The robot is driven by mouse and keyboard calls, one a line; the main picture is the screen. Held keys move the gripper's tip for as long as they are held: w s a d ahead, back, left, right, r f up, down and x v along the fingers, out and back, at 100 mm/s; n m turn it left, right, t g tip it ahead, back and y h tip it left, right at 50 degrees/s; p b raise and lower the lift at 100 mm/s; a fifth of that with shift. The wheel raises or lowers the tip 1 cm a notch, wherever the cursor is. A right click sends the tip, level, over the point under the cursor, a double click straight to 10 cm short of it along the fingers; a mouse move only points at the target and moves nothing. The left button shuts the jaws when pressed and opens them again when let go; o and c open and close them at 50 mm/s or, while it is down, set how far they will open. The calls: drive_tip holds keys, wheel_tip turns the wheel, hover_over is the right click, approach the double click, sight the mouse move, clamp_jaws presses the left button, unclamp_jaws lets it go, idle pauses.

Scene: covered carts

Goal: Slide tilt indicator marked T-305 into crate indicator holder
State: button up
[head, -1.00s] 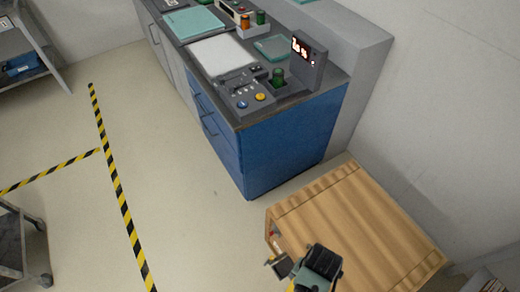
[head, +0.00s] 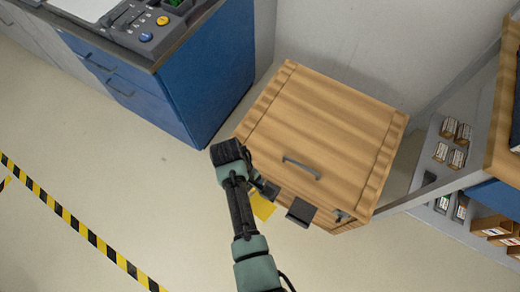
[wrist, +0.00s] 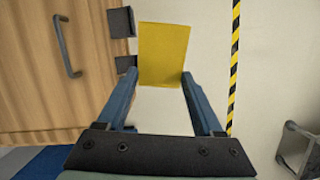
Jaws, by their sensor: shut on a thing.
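My gripper (head: 264,190) is shut on a plain yellow plate, the tilt indicator (wrist: 164,55); part of it also shows in the head view (head: 263,207). No T-305 marking is readable on the side I see. The wooden crate (head: 320,125) stands on the floor, with a dark handle on its lid. Dark grey holder parts (wrist: 122,22) stick out from the crate's side, just left of the plate in the wrist view; one also shows in the head view (head: 300,211). The plate appears outside the holder, beside it; whether they touch is unclear.
A blue cabinet (head: 205,80) with a control panel stands left of the crate. A shelf unit (head: 450,190) with small boxes is to the right. A wall is behind the crate. The floor (head: 130,190) on the left is open, with striped tape.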

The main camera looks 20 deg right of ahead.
drive_tip(key=w+d+f+n+t+h+b, duration=0.2)
drive_tip(key=f+n+t+h+b, duration=0.4)
drive_tip(key=b, duration=1.8)
drive_tip(key=w+d+f+n+t+h+b, duration=0.2)
drive_tip(key=f+n+t+h+b, duration=0.4)
drive_tip(key=f+n+b, duration=0.8)
wheel_tip(320, 180, down, 9)
drive_tip(key=t+b, duration=0.1)
drive_tip(key=b, duration=1)
drive_tip(key=shift+d+t+h, duration=0.2)
drive_tip(key=shift+t+h, duration=0.1)
drive_tip(key=shift+h, duration=0.1)
drive_tip(key=shift+w+f, duration=0.1)
wheel_tip(320, 180, down, 5)
drive_tip(key=b, duration=0.5)
drive_tip(key=shift+f+b, duration=0.2)
drive_tip(key=shift+b, duration=0.1)
